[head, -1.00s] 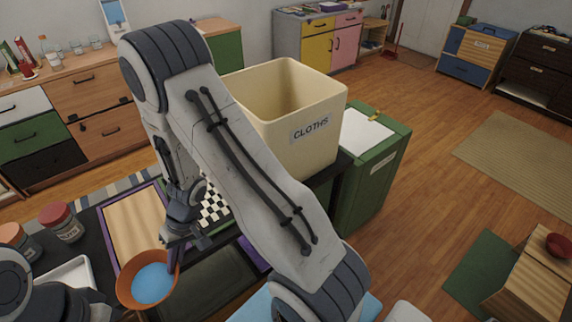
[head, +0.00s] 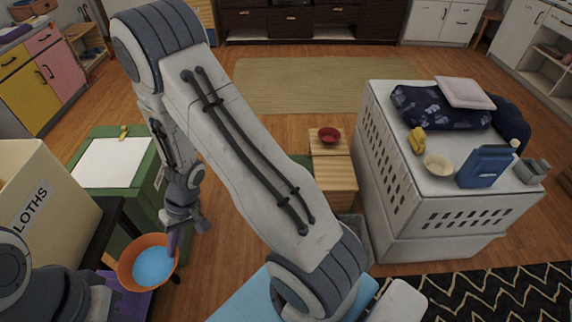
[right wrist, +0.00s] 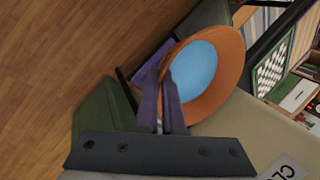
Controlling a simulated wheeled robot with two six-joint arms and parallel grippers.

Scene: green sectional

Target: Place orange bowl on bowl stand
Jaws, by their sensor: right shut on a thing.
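The orange bowl (head: 127,268), blue inside, is at the lower left of the head view. My right gripper (head: 173,243) is shut on its rim and holds it up. In the right wrist view the gripper's dark fingers (right wrist: 161,103) pinch the rim of the orange bowl (right wrist: 232,56), which looks empty. I cannot tell for sure which thing is the bowl stand. A low wooden piece (head: 334,180) stands on the floor at mid-picture with a red bowl (head: 329,136) on top. My left gripper is not in view.
A cream CLOTHS bin (head: 62,205) and a green cabinet (head: 112,195) stand at left. A white perforated cabinet (head: 440,190) at right carries a cream bowl (head: 438,165), a blue item (head: 486,166) and cushions. Wooden floor lies open around a tan rug (head: 315,85).

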